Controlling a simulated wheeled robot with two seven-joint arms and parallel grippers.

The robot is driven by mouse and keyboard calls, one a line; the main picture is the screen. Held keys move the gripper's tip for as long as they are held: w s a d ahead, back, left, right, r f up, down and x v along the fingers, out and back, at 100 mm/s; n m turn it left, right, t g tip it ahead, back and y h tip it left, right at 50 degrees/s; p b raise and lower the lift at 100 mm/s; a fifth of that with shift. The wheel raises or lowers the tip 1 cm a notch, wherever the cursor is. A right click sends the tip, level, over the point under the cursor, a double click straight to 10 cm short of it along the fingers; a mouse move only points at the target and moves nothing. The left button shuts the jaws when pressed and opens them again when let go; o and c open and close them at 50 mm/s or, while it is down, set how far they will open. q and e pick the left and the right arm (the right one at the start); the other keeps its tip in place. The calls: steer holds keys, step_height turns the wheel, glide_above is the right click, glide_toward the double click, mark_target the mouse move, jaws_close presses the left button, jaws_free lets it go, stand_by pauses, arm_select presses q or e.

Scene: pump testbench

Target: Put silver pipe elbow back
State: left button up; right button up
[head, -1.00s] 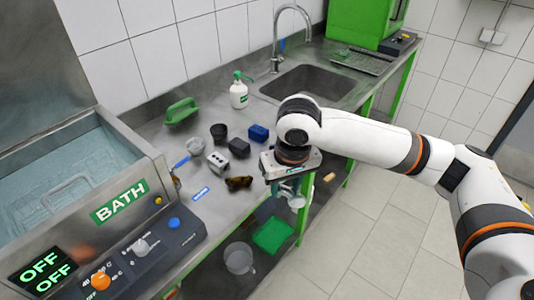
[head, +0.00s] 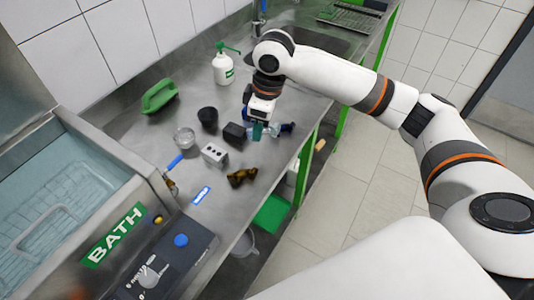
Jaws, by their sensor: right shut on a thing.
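My right gripper (head: 258,131) reaches over the bench from the right and points down, just right of a black block. It is shut on a small part, which seems to be the silver pipe elbow (head: 273,128); the fingers hide much of it. I cannot tell whether the part touches the bench. My left gripper is not in view.
The bath stands left.

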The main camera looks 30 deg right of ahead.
steer(key=shift+w+d+f+n, duration=0.1)
steer(key=shift+d+f+n, duration=0.1)
steer(key=shift+d+n, duration=0.35)
steer(key=f+n, duration=0.2)
steer(key=f, duration=0.1)
steer(key=w+d+f+n, duration=0.1)
steer(key=f+n, duration=0.1)
steer(key=f, duration=0.2)
steer(key=w+d+f+n+g+p, duration=0.1)
steer(key=f+n, duration=0.1)
steer(key=f, duration=0.2)
steer(key=shift+w+d+n, duration=0.1)
steer(key=shift+w+n, duration=0.05)
steer(key=shift+n, duration=0.2)
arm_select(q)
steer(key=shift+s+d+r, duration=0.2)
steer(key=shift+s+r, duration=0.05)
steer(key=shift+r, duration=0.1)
arm_select(e)
steer(key=shift+f, duration=0.6)
